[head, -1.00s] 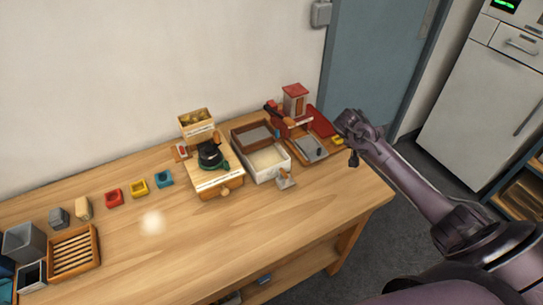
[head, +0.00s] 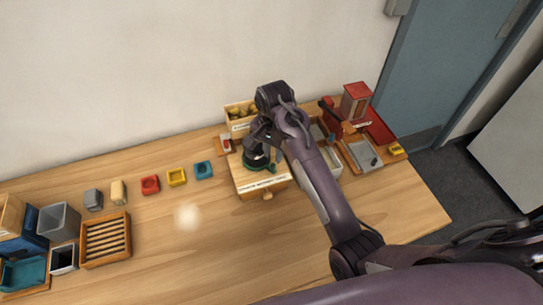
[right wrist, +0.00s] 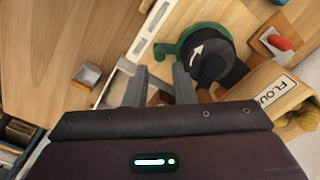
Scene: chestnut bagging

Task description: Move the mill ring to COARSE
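The mill is a wooden box (head: 262,183) with a dark top and a green ring (head: 247,163) around it. In the right wrist view the green ring (right wrist: 205,29) has a tab toward the left, and the dark top bears a white arrow. A white strip (right wrist: 150,30) with small marks runs along the box edge; I cannot read COARSE on it. My right gripper (right wrist: 160,80) is open and empty, its fingers apart beside the dark top and near the ring's tab. In the head view my right gripper (head: 262,138) hangs over the mill and partly hides it. My left gripper is not in view.
A wooden bin (head: 238,127) marked FLOU stands behind the mill. My right arm covers part of a white box (head: 333,160) to the right. A red-topped device (head: 356,100) stands farther right. Small coloured blocks (head: 177,177) lie left; the front table is clear.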

